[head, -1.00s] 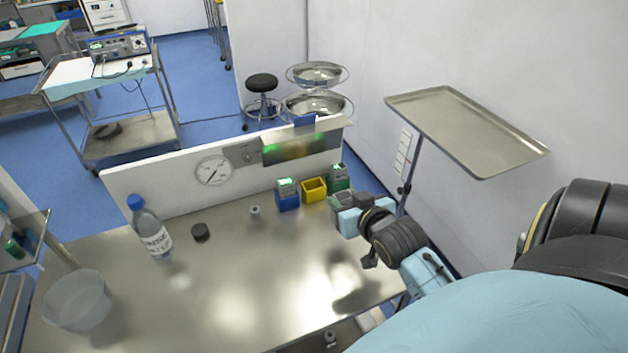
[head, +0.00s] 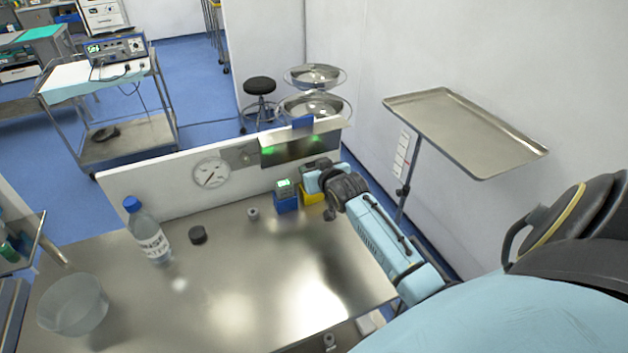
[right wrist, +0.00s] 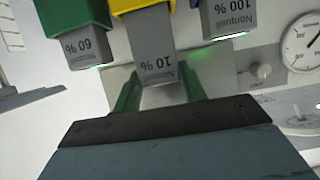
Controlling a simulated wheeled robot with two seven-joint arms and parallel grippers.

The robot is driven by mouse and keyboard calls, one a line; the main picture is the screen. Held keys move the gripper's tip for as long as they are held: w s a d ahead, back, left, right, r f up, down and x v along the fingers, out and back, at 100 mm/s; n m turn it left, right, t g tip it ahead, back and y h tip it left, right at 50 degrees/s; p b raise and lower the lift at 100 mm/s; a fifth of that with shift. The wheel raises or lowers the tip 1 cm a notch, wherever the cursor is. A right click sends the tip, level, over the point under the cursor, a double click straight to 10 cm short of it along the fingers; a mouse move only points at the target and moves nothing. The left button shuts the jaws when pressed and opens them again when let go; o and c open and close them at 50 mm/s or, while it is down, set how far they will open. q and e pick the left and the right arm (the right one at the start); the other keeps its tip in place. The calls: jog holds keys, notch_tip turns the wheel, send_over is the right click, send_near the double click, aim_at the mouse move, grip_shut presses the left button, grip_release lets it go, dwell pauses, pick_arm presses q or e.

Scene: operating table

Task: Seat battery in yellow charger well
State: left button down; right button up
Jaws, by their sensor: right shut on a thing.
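My right gripper (right wrist: 159,88) is shut on a grey battery marked 10 % (right wrist: 152,45), with green fingers on either side of it. The battery lines up with the yellow charger (right wrist: 143,5), and its far end meets the charger's mouth. I cannot tell how deep it sits in the well. In the head view the yellow charger (head: 313,195) is partly covered by my right gripper (head: 316,184), and the held battery is hidden. My left gripper is not in view.
A blue charger (head: 286,203) holds a 100 % battery (right wrist: 223,18). A green charger (right wrist: 75,15) holds a 60 % battery (right wrist: 86,47) on the other side. A bottle (head: 148,235), bowl (head: 73,304) and dark puck (head: 198,235) stand left; the table front is clear.

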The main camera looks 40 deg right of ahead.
jog(key=shift+f, duration=1.7)
jog(key=shift+f, duration=0.1)
jog(key=o, duration=1.1)
jog(key=p+v, duration=0.1)
jog(key=v, duration=1.1)
